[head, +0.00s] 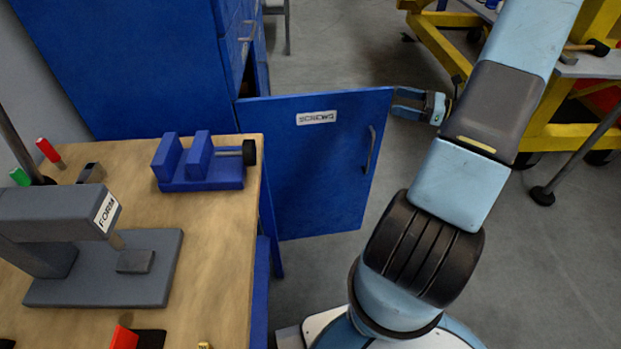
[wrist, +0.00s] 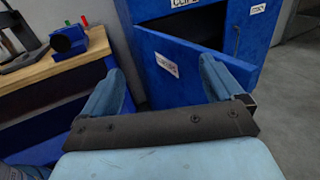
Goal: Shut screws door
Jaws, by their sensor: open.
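The blue screws door (head: 325,165) stands swung open from the blue cabinet (head: 130,60). Its white "SCREWS" label (head: 316,117) and dark handle (head: 371,150) face the head camera. My gripper (head: 395,102) is open at the door's free upper right edge, fingers pointing left towards it. I cannot tell whether they touch it. In the wrist view the door (wrist: 185,75) shows beyond and between the two spread fingers (wrist: 160,68), with nothing held. The dark cabinet opening (wrist: 195,25) shows behind the door.
A wooden workbench (head: 225,230) at left holds a blue vise (head: 200,165) and a grey press (head: 100,260). Its edge lies close to the door. A yellow frame (head: 440,50) stands at the back right.

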